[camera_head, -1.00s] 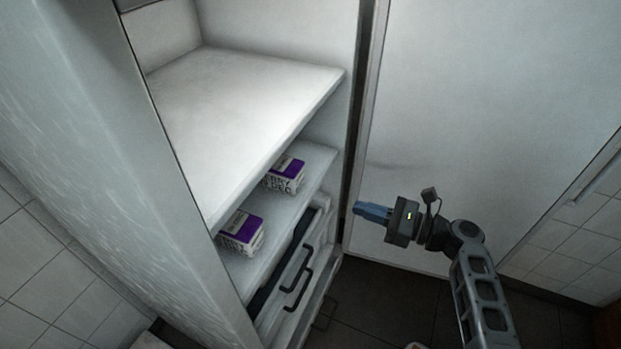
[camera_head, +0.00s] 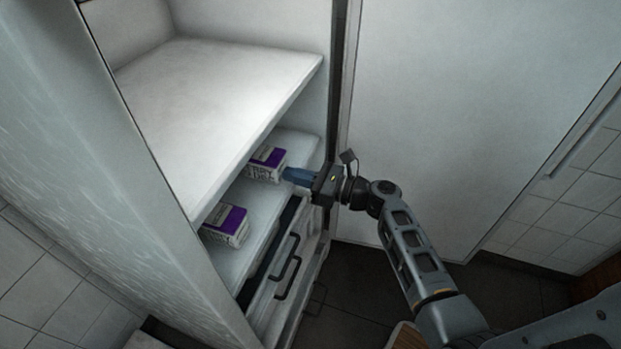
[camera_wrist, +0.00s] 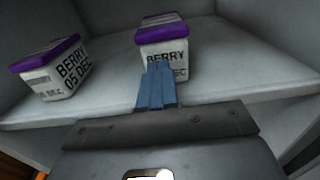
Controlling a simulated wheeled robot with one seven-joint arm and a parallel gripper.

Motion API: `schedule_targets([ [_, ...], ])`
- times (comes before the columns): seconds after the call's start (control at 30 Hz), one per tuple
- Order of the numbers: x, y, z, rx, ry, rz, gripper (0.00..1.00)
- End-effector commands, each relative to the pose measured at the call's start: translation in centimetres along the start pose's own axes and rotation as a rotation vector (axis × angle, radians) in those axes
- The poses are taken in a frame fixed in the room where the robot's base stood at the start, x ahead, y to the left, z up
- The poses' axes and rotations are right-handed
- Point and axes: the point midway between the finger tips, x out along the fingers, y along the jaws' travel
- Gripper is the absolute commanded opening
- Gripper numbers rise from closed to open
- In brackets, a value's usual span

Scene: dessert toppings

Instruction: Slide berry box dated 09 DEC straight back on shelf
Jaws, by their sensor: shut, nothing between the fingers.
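Two white berry boxes with purple tops stand on the lower fridge shelf. In the wrist view the left one (camera_wrist: 52,72) reads "BERRY 05 DEC"; it is the nearer box in the head view (camera_head: 225,226). The other box (camera_wrist: 163,31) reads "BERRY" and "DEC", but my fingers hide its day number; it is the farther box in the head view (camera_head: 265,163). My gripper (camera_wrist: 158,70) is shut and empty, its blue fingertips at this box's front face. I cannot tell whether they touch it. It also shows in the head view (camera_head: 286,173).
The lower shelf (camera_wrist: 235,68) has bare room right of the farther box and between the boxes. A wide empty shelf (camera_head: 225,85) sits above. Drawers with dark handles (camera_head: 288,268) lie below. The open fridge door (camera_head: 470,120) stands right of my arm.

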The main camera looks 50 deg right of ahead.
Motion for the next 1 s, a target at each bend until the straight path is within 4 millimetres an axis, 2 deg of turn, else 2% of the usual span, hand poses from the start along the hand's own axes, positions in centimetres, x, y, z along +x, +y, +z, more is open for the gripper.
schedule_targets([
  [0.47,0.7,0.0,0.0,-0.001,0.000,0.001,0.00],
  [0.73,3.9,0.0,0.1,-0.001,-0.001,0.002,0.00],
  [1.0,3.9,0.0,0.0,0.000,0.000,0.000,0.00],
])
